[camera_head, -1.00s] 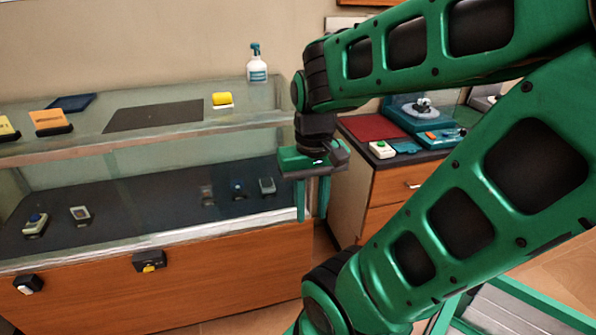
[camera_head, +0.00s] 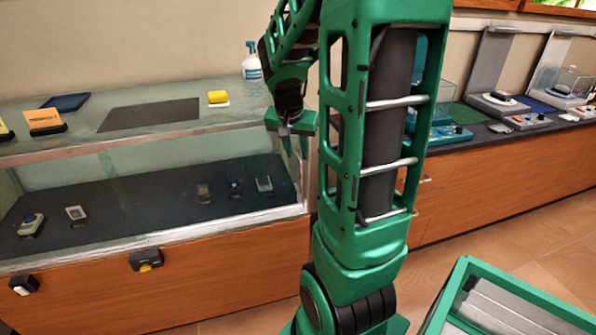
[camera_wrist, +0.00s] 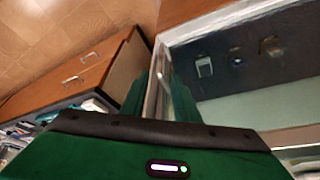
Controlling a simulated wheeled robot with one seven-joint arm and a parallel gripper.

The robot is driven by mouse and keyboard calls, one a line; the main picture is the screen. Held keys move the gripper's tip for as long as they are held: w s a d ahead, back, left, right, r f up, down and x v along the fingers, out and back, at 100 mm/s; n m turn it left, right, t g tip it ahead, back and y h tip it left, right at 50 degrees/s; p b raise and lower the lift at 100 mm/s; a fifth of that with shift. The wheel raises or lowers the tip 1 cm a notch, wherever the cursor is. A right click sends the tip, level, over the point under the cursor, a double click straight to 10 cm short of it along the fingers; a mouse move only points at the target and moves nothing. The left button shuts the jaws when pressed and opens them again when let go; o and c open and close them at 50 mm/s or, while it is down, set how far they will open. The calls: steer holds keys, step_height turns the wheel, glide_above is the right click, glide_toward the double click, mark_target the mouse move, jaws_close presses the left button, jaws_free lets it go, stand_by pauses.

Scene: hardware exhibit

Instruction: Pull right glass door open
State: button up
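The glass display case (camera_head: 150,240) stands at the left in the head view, with a pale metal frame and a wood base. Its clear front glass (camera_head: 225,170) makes the door outline hard to tell, and I see no clear gap. My gripper (camera_head: 295,155) points down at the case's right end, its two green fingers apart. In the wrist view, my gripper (camera_wrist: 160,95) has one finger on each side of the pale upright edge (camera_wrist: 155,85) of the case. I cannot tell whether the fingers touch it.
Small devices (camera_head: 235,187) sit on the dark shelf inside the case. A spray bottle (camera_head: 252,62) and a yellow block (camera_head: 218,98) stand on top. A wooden counter (camera_head: 490,175) with exhibits runs along the right. A green-framed bin (camera_head: 500,300) stands at the lower right.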

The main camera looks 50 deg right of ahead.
mark_target(300, 168)
steer(key=x, duration=1.1)
steer(key=shift+d+r, duration=0.1)
